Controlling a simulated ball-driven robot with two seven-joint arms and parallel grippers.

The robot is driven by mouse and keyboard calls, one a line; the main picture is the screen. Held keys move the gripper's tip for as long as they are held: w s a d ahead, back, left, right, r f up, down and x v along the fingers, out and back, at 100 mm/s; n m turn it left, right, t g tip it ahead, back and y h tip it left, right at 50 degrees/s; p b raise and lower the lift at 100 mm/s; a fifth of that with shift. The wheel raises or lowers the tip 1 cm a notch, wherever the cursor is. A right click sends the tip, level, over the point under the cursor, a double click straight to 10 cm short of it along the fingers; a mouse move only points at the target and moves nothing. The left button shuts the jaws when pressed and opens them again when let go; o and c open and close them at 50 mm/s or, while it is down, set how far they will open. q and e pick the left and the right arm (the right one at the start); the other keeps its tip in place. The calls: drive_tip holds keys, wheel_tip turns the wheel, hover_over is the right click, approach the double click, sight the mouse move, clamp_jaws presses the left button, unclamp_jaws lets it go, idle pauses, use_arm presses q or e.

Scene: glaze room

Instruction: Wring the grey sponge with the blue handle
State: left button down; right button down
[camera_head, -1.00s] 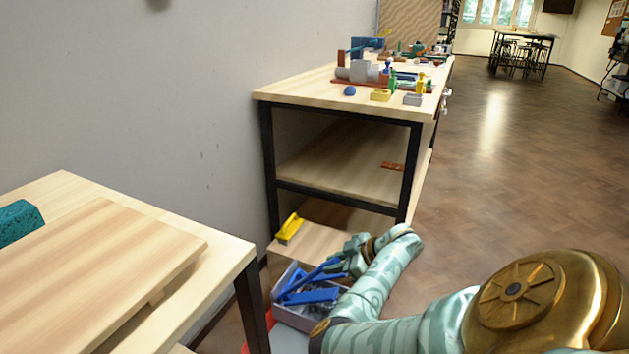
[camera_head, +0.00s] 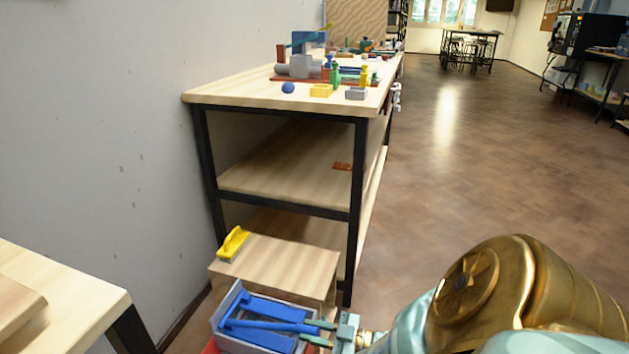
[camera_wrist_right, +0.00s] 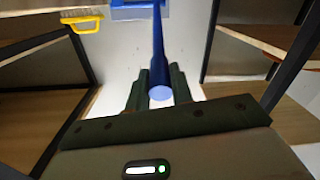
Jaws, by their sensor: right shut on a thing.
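A blue rod (camera_head: 268,325) lies low across a grey box (camera_head: 226,302) with blue parts inside, at the bottom of the head view. My right gripper (camera_head: 320,332) comes in from the right and is shut on the rod's right end. In the right wrist view the rod (camera_wrist_right: 158,48) runs up from between the fingers of my right gripper (camera_wrist_right: 159,88) to a blue part at the top. I cannot make out a grey sponge with a blue handle; the box's inside is partly covered by the blue parts. My left gripper is out of view.
A yellow-handled tool with a grey underside (camera_head: 233,243) lies on a low wooden board (camera_head: 290,262) behind the box. A workbench (camera_head: 225,96) with shelves stands behind, its black legs close by. A wooden table (camera_head: 70,295) is at left.

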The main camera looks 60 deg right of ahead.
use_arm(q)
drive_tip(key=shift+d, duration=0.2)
use_arm(e)
drive_tip(key=shift+a+f, duration=0.1)
drive_tip(key=shift+f, duration=0.15)
drive_tip(key=c, duration=1.2)
unclamp_jaws()
drive_tip(key=shift+c, duration=0.2)
drive_tip(key=shift+s+r, duration=0.1)
drive_tip(key=shift+s, duration=0.15)
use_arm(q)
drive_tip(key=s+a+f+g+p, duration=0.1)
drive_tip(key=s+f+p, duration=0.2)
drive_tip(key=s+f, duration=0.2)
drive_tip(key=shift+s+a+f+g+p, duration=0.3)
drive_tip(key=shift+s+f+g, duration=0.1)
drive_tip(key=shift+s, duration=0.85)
use_arm(e)
drive_tip(key=s+d, duration=0.3)
drive_tip(key=s, duration=1.2)
drive_tip(key=shift+s+r, duration=0.15)
drive_tip(key=shift+s, duration=0.15)
